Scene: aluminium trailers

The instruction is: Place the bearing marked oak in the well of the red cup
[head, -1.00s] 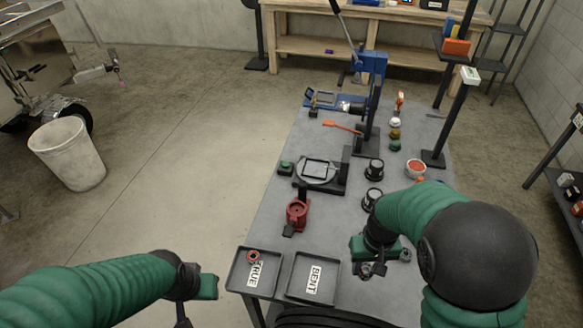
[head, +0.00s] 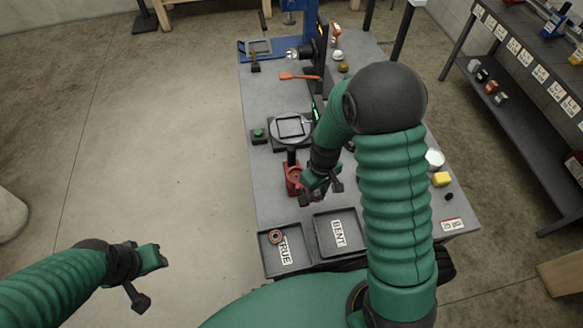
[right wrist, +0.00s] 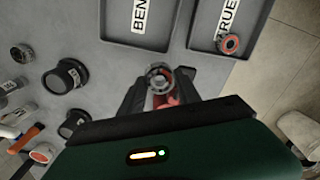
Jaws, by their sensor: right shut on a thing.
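My right gripper (head: 321,190) is shut on a grey metal bearing (right wrist: 158,77), which shows between the fingertips in the right wrist view. I cannot read any mark on it. The red cup (head: 292,180) stands on the table, just left of the right gripper in the head view. In the right wrist view the red cup (right wrist: 168,99) shows partly behind the bearing and fingers. The bearing looks held above the cup's level; the exact gap cannot be told. My left gripper (head: 151,279) is open and empty, off the table's left side.
A tray marked TRUE (head: 266,256) holds a red-ringed bearing (head: 275,237). A tray marked BENT (head: 325,222) is beside it and looks empty. Behind the cup are a round-plate fixture (head: 274,141) and a green button box (head: 258,136). Black cylinders (right wrist: 66,76) stand nearby.

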